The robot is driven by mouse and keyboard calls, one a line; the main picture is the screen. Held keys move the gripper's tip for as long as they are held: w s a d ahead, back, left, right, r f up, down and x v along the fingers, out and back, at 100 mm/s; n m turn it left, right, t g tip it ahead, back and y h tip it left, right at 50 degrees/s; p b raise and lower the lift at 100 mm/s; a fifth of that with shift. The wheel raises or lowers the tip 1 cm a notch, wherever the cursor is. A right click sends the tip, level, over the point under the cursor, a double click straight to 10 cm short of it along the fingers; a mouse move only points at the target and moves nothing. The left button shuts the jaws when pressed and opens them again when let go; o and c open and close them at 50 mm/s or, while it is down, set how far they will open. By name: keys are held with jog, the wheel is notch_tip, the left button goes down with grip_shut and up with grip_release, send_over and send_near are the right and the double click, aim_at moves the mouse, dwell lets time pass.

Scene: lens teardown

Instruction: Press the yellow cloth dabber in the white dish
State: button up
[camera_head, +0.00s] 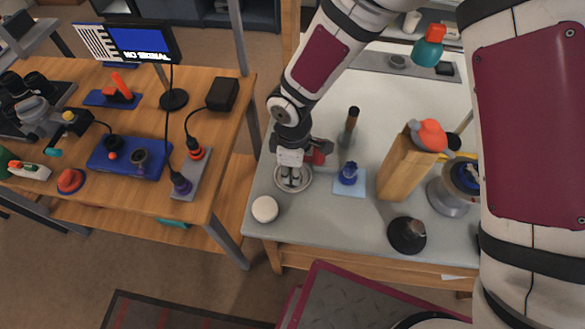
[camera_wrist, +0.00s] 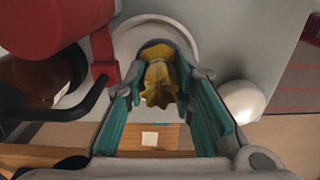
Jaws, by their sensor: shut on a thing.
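The yellow cloth dabber (camera_wrist: 160,82) is between the two teal-lined fingers of my gripper (camera_wrist: 164,78) in the wrist view. My gripper is shut on it, and its folded cloth shows between the fingertips. The white dish (camera_wrist: 128,42) lies around and beyond the dabber in the wrist view. In the head view my gripper (camera_head: 292,176) points down over the dish (camera_head: 280,187) near the left end of the grey table, and the dabber is hidden there. I cannot tell whether the cloth touches the dish floor.
A white round lid-like thing (camera_head: 265,209) sits in front of the dish. A red object (camera_wrist: 45,25) stands close on the wrist view's left.

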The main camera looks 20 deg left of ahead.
dwell(0.4)
jog(key=shift+r+p, duration=1.8)
jog(key=shift+r, duration=1.7)
